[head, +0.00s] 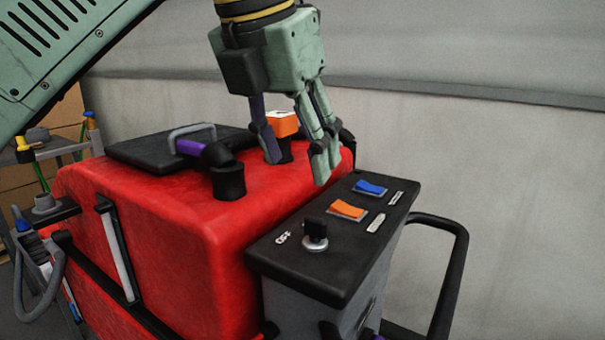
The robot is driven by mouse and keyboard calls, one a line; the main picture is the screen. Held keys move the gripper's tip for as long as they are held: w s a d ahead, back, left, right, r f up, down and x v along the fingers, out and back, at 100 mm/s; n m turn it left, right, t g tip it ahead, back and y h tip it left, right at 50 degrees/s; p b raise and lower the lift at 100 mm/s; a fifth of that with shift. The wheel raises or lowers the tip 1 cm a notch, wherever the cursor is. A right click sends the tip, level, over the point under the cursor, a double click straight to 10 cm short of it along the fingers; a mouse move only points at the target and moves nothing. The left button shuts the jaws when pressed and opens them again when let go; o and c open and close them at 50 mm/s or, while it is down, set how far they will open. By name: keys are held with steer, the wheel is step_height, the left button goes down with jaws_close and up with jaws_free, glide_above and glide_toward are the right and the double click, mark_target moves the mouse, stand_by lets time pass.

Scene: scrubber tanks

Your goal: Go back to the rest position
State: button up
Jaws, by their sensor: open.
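My gripper (295,152) hangs in the upper middle of the head view, fingers pointing down and spread apart, with nothing seen between them. It appears over the right part of the red scrubber tank (150,215), beside the dark control panel (340,235). An orange block-shaped piece (283,123) shows behind the fingers, partly covered by them. Whether a finger touches it or the tank cannot be told from this view.
The panel carries a blue switch (370,187), an orange switch (347,210) and a key knob (315,233). A black handle bar (460,260) sticks out at right. A black lid (165,147) and black elbow pipe (215,160) stand on the tank. A grey wall (480,140) lies behind.

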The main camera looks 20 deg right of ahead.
steer(key=shift+a+r, duration=0.15)
steer(key=shift+r, duration=0.05)
stand_by(0.3)
